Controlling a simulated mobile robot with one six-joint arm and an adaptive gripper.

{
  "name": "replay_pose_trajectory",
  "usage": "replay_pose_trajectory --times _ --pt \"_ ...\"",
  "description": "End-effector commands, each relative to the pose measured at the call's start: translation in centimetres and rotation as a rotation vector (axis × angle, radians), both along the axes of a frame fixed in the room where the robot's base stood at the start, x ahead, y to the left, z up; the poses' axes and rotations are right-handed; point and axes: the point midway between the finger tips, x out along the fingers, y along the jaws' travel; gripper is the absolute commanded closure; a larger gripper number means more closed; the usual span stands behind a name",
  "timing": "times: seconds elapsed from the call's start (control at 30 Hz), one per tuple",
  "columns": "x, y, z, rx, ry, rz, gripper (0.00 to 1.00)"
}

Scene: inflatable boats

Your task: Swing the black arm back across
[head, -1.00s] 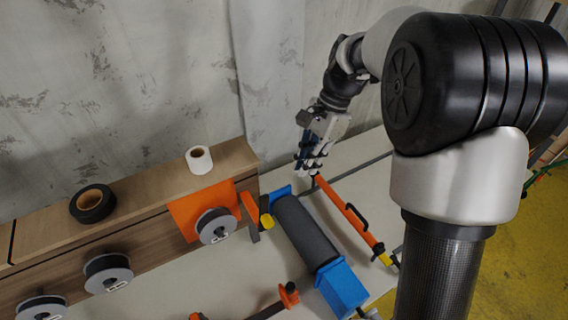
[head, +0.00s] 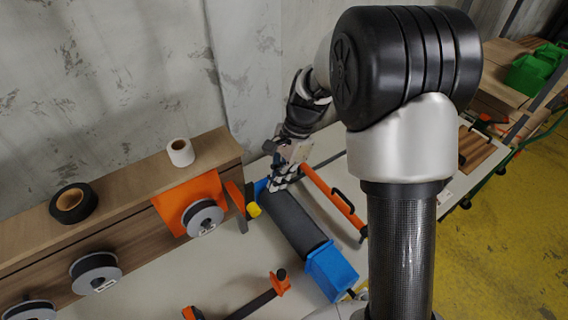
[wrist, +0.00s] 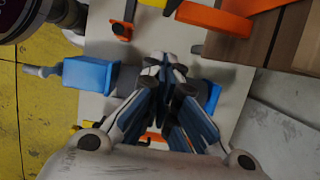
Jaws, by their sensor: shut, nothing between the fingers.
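A black bar with orange ends (head: 252,304) lies at the bottom of the head view; I take it for the black arm. One orange end also shows at the top of the wrist view (wrist: 121,31). Behind it is a dark grey roller (head: 292,222) between blue end blocks; the near blue block (head: 332,270) also shows in the wrist view (wrist: 88,76). My gripper (head: 278,182) is shut and empty. It is over the far end of the roller, apart from the black bar. In the wrist view its fingers (wrist: 166,66) cover the roller's middle; whether they touch it is unclear.
An orange bar with a black handle (head: 334,200) lies right of the roller. A wooden shelf (head: 135,190) with tape rolls (head: 73,204) and reels (head: 95,272) stands at the left. Bare pale tabletop (head: 160,275) lies between shelf and black bar.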

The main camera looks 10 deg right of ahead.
Motion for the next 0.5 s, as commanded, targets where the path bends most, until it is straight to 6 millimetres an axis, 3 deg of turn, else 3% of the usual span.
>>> replay_pose_trajectory --times 0.2,0.5 --pt "-1.2 2.9 0.4 -0.001 0.0 0.003 1.0" --pt "-1.5 3.7 0.5 -0.001 -0.001 0.001 1.0"
